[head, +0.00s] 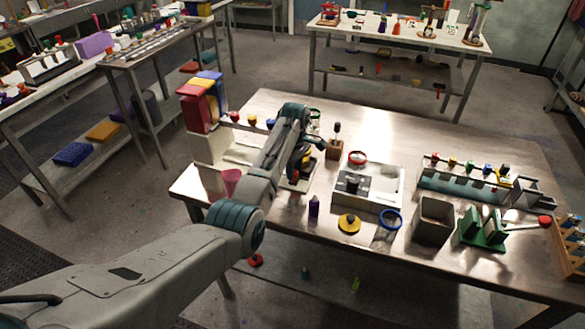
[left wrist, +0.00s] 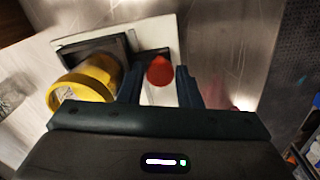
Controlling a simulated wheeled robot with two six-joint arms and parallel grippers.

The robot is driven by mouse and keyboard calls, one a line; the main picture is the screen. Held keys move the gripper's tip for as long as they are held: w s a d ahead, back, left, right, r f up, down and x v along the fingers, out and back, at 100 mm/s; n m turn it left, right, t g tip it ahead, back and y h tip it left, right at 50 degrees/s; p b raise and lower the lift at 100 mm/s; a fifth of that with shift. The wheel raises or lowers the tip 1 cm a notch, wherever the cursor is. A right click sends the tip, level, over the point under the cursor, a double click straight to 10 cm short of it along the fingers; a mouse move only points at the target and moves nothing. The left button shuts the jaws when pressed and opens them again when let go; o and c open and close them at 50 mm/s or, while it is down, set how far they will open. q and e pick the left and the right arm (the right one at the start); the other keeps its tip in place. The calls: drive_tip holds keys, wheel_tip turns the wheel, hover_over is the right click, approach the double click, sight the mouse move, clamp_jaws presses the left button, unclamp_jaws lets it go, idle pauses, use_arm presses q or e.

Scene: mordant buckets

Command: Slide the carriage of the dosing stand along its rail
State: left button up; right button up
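My left gripper (head: 301,162) is over a small stand at the left part of the table, and largely hides it in the head view. In the left wrist view the stand has a pale base plate (left wrist: 166,38), a yellow ring-shaped part (left wrist: 82,92) and a red knob (left wrist: 160,70). The left gripper (left wrist: 158,88) is open, its two dark fingers on either side of the red knob with gaps showing. I cannot tell how far below the fingertips the knob is. The rail and carriage cannot be made out clearly. My right gripper is not in view.
A white tray unit (head: 367,184), a yellow-topped lid (head: 349,223), a blue ring (head: 391,219), a purple bottle (head: 314,206) and a pink cup (head: 231,181) stand nearby. A grey bin (head: 433,220) and a green rack (head: 482,228) are farther right.

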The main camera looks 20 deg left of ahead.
use_arm(q)
drive_tip(key=shift+o, duration=1.3)
drive_tip(key=shift+d, duration=0.15)
drive_tip(key=shift+r, duration=0.2)
wheel_tip(320, 180, up, 10)
drive_tip(key=b, duration=0.3)
drive_tip(key=shift+r, duration=0.2)
